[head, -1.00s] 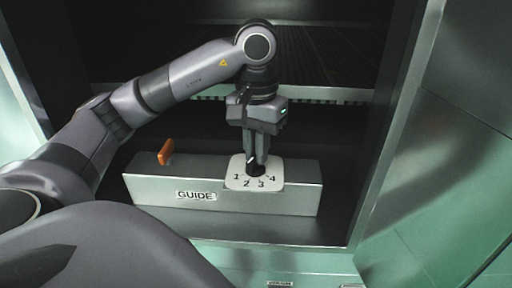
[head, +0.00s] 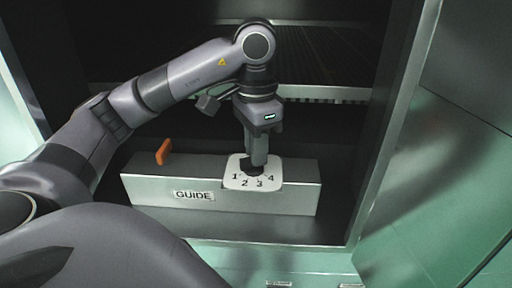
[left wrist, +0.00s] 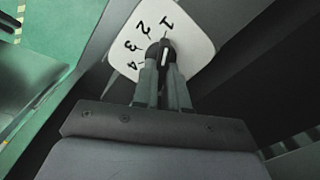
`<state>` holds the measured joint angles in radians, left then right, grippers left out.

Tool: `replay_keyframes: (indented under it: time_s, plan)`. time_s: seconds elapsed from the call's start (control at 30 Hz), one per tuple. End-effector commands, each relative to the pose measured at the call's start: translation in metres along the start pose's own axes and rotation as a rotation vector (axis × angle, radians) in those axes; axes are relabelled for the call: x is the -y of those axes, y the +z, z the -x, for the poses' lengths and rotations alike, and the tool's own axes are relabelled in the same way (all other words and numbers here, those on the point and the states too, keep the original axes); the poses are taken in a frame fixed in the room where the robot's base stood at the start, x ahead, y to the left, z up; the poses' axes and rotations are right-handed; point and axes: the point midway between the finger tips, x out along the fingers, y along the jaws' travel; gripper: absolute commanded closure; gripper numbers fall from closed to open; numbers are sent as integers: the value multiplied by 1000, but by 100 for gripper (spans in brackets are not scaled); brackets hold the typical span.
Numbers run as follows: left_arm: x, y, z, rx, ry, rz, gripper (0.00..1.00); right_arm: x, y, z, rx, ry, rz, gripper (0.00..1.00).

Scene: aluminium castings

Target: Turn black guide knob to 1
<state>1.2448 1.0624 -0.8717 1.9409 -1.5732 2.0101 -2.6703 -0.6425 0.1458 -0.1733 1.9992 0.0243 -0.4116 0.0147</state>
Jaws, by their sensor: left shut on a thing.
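The black guide knob (head: 252,169) sits on a white dial plate (head: 232,183) marked 1 to 4, on top of a metal box labelled GUIDE. My left gripper (head: 257,163) points straight down and is shut on the knob. In the left wrist view the two fingers close around the black knob (left wrist: 164,49), and the dial plate (left wrist: 190,35) lies beyond. A white line on the knob there points roughly towards the 1. The fingers hide part of the knob. My right gripper is not in view.
An orange handle (head: 163,152) stands up on the left part of the GUIDE box (head: 150,188). The box sits inside a dark cabinet, with a metal side wall (head: 385,130) on the right. A dark ribbed surface (head: 330,60) lies behind.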

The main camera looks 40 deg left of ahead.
Motion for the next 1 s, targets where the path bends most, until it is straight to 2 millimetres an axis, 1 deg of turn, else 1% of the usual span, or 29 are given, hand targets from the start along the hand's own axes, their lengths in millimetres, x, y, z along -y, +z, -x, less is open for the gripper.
replay_keyframes:
  time_s: [0.43, 0.47, 0.5, 0.53, 0.83, 1.0]
  plan:
    - [0, 0, 1, -2, 0, -15, 100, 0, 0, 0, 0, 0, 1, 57]
    - [0, 0, 1, -2, 0, -15, 81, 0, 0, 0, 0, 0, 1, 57]
    - [0, 0, 1, -2, 0, -14, 68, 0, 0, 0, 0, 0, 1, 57]
    - [0, 0, 0, -2, 0, -14, 62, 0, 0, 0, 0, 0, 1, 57]
    - [0, 0, 1, -1, 0, -12, 62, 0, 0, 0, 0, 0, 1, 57]
    - [0, 0, 15, -3, -1, -12, 62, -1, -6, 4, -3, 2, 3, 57]
